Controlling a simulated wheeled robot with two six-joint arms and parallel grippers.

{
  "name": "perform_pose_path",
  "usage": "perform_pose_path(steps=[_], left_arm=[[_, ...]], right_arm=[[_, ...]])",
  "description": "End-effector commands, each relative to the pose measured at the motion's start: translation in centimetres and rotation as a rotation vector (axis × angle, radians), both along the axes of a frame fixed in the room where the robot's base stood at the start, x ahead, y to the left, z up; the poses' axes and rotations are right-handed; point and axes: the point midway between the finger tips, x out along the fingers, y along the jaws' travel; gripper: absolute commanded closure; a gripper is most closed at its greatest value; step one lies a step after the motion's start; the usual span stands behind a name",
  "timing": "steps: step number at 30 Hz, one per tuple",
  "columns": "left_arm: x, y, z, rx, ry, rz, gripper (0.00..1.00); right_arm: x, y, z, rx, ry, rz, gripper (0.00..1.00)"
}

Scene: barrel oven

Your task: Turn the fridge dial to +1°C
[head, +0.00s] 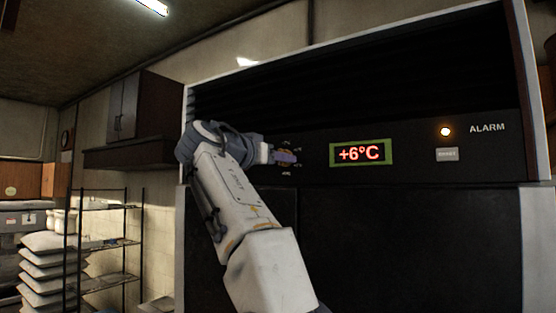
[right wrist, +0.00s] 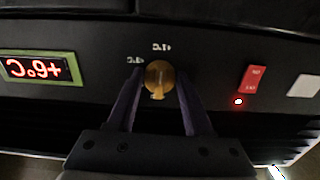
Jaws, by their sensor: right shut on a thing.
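The fridge dial, a round brass knob (right wrist: 160,76), is on the dark control panel. In the right wrist view, which is turned upside down, it sits between the two fingers of my right gripper (right wrist: 160,88), which is shut on it. Small white temperature marks surround the dial; they are too small to read surely. In the head view my right gripper (head: 285,157) reaches the panel and hides much of the dial. The display (head: 361,153) reads +6°C in red inside a green frame; it also shows in the right wrist view (right wrist: 36,69). My left gripper is not in view.
Right of the display are a lit amber lamp (head: 445,131) marked ALARM and a grey button (head: 447,154). In the right wrist view a red switch (right wrist: 254,79) is beside the dial. A wire shelf rack (head: 105,245) and stacked sacks (head: 47,265) stand at left.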

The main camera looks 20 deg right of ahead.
Motion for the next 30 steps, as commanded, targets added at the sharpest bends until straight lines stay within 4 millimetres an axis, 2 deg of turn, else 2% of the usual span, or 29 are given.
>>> perform_pose_path(steps=[1, 2, 3, 4, 13, 17, 30], left_arm=[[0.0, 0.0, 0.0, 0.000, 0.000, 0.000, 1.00], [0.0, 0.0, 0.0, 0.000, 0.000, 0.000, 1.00], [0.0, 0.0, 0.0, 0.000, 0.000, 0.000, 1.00], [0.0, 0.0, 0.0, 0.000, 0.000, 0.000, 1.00], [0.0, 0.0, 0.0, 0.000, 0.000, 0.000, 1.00], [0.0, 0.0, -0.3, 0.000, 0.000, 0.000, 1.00], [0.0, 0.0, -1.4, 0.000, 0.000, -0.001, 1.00]], right_arm=[[0.1, 0.0, -0.2, 0.003, 0.003, 0.000, 1.00], [0.1, 0.0, -0.2, 0.003, 0.003, 0.000, 0.41], [0.1, 0.0, -0.2, 0.003, 0.003, 0.000, 0.26], [0.1, 0.0, -0.2, 0.002, 0.003, 0.000, 0.20], [0.0, 0.1, -0.1, 0.000, 0.001, 0.000, 0.20], [-0.6, 0.8, -0.1, 0.000, 0.000, 0.002, 0.20], [-5.4, 7.2, -0.1, 0.000, 0.001, 0.004, 0.20]])
